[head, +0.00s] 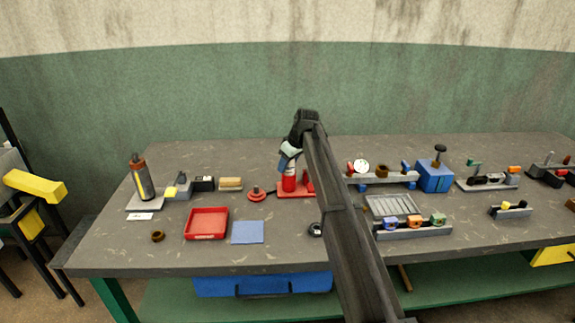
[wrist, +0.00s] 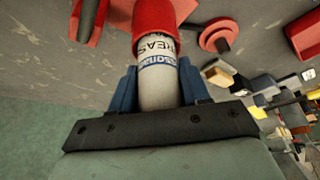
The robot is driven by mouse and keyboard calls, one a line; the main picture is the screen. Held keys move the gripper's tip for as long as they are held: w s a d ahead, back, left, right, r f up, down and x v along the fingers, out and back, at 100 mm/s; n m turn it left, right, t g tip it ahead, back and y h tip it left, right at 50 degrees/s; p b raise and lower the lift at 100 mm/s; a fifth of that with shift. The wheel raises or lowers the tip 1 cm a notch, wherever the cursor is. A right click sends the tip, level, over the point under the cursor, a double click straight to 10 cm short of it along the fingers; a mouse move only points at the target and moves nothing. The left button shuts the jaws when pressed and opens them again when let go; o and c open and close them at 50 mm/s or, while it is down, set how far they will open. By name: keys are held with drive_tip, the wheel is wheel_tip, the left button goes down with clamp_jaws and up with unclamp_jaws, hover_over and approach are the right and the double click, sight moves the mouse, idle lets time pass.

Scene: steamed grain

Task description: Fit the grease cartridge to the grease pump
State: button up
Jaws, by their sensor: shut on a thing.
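The grease cartridge (wrist: 157,88) is a pale cylinder with dark lettering and a blue band. My gripper (wrist: 158,72) is shut on it, one blue finger on each side. In the head view, my gripper (head: 289,161) is above the red grease pump (head: 289,185), and a little of the pale cartridge (head: 291,169) shows between the fingers and the pump's upright red cup. In the wrist view, the cartridge's far end meets the red cup (wrist: 155,16), roughly in line with it. Its end is hidden, so I cannot tell how deep it sits.
A red disc with a knob (head: 257,194) lies left of the pump. A red tray (head: 206,224) and blue mat (head: 248,232) lie in front. A gauge fixture (head: 384,178) and blue box (head: 434,176) stand right.

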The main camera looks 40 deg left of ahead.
drive_tip(key=shift+r, duration=0.1)
drive_tip(key=o, duration=1.2)
drive_tip(key=shift+r, duration=0.1)
drive_tip(key=v, duration=1.3)
drive_tip(key=shift+d+r, duration=0.2)
drive_tip(key=shift+r, duration=0.05)
